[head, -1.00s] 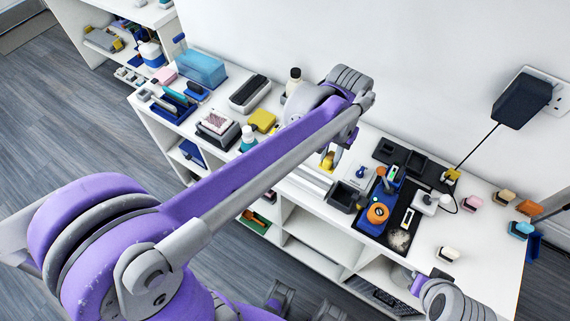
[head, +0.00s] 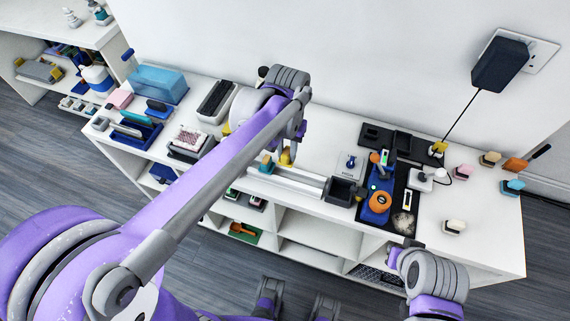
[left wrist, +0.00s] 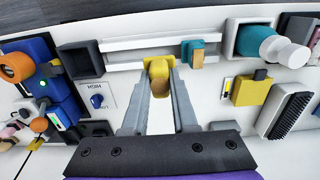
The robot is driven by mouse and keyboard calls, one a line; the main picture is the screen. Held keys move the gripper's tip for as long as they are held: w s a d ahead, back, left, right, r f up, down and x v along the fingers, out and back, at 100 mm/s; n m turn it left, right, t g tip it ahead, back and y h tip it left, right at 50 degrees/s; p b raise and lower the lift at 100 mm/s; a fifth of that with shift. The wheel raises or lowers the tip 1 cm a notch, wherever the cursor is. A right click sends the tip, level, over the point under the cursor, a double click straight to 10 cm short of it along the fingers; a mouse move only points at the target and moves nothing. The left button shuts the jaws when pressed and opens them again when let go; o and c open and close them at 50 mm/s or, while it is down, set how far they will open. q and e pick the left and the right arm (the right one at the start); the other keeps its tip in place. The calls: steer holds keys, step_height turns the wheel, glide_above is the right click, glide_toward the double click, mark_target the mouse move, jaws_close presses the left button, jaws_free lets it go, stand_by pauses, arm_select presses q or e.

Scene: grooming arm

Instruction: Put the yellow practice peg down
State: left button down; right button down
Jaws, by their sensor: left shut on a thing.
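The yellow practice peg (head: 286,157) is between the fingers of my left gripper (left wrist: 160,82). In the left wrist view the peg (left wrist: 158,66) shows a yellow top and a tan-brown end, gripped at its sides. It is over or at the pale double rail (head: 295,180), which also shows in the left wrist view (left wrist: 125,43); I cannot tell whether it touches. A teal block (head: 266,165) sits at the rail just left of the peg in the head view. My right arm shows at lower right, but its fingers are not clear.
A dark grey open box (head: 341,191) stands at the rail's right end, with a blue-and-black mat (head: 372,214) beyond it. A black brush (left wrist: 290,114) and a yellow-topped item (left wrist: 251,90) lie near the gripper. Small coloured blocks stand on the right, with bare table between.

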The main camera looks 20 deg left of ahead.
mark_target(286, 165)
arm_select(q)
steer(key=shift+f, duration=2.7)
steer(key=shift+b, duration=0.3)
steer(key=shift+f+b, duration=0.4)
steer(key=shift+f, duration=0.25)
steer(key=c, duration=0.7)
jaws_free()
steer(key=shift+r, duration=0.1)
